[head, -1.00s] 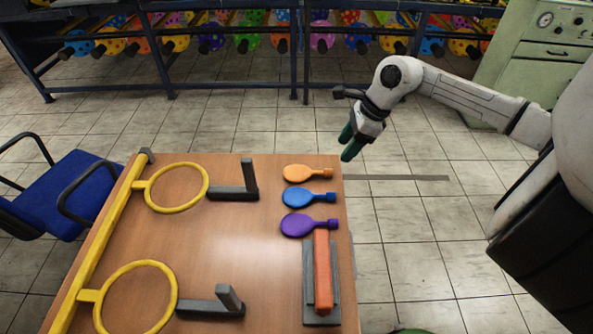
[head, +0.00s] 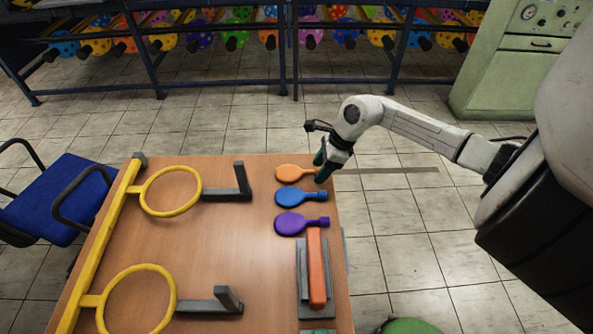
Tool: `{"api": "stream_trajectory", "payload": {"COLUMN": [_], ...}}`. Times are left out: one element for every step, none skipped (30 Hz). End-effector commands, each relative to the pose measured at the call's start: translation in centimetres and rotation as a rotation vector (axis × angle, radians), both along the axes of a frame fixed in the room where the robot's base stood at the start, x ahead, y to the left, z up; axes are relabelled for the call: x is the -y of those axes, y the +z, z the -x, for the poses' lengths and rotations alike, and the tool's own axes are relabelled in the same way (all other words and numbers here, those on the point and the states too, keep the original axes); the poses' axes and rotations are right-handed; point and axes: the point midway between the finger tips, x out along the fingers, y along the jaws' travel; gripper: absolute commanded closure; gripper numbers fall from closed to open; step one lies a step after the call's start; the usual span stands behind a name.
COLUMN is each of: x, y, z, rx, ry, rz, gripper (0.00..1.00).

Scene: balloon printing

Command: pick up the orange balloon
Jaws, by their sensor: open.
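The orange balloon (head: 291,173) lies flat on the wooden table near its far right corner, its neck pointing right. My gripper (head: 322,172) is at the neck end of the orange balloon, its green fingers pointing down and covering the tip of the neck. The jaws are open. I cannot tell whether the fingers touch the balloon or the neck sits between them.
A blue balloon (head: 301,197) and a purple balloon (head: 296,223) lie just nearer on the table (head: 225,245). An orange bar on a grey holder (head: 303,283) is below them. Yellow rings (head: 147,203) and grey brackets (head: 243,180) stand left. A blue chair (head: 62,190) is beside the table.

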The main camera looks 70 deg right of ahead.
Motion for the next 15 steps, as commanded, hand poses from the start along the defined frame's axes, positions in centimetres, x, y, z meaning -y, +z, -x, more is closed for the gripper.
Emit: {"api": "stream_trajectory", "payload": {"x": [0.01, 0.0, 0.0, 0.0, 0.0, 0.0, 0.0, 0.0, 0.0, 0.0, 0.0, 0.0, 0.0, 0.0, 0.0], "y": [0.0, 0.01, 0.01, 0.02, 0.02, 0.02, 0.03, 0.03, 0.03, 0.04, 0.04, 0.04, 0.04, 0.04, 0.05], "z": [0.0, 0.0, 0.0, 0.01, 0.0, 0.0, 0.0, 0.0, 0.0, 0.01, 0.01, 0.01, 0.01, 0.0, 0.0], "rx": [0.0, 0.0, 0.0, 0.0, 0.0, 0.0, 0.0, 0.0, 0.0, 0.0, 0.0, 0.0, 0.0, 0.0, 0.0], "ry": [0.0, 0.0, 0.0, 0.0, 0.0, 0.0, 0.0, 0.0, 0.0, 0.0, 0.0, 0.0, 0.0, 0.0, 0.0], "rz": [0.0, 0.0, 0.0, 0.0, 0.0, 0.0, 0.0, 0.0, 0.0, 0.0, 0.0, 0.0, 0.0, 0.0, 0.0], "gripper": [0.43, 0.43, 0.44, 0.46, 0.49, 0.53, 0.56, 0.59, 0.63, 0.66, 0.68, 0.72, 0.75, 0.78, 0.82]}}
